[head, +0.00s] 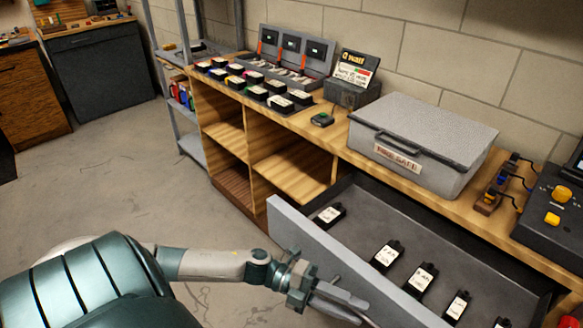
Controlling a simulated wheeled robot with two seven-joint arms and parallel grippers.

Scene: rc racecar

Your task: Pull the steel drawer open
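The steel drawer (300,232) is pulled out from under the wooden bench, its grey front panel standing well away from the bench. Its inside shows, with several small black labelled packs (386,254) lying in a row. My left gripper (352,304) is at the outer face of the drawer front, near the bottom of the view. The handle is not clearly visible, and I cannot tell whether the fingers close on it. My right gripper is not in view.
On the bench stand a grey metal case (420,125), a black charger box (352,80), rows of small battery packs (254,77) and a dark control unit (556,218) at right. Open wooden shelves (290,165) are left of the drawer. The concrete floor (110,180) at left is clear.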

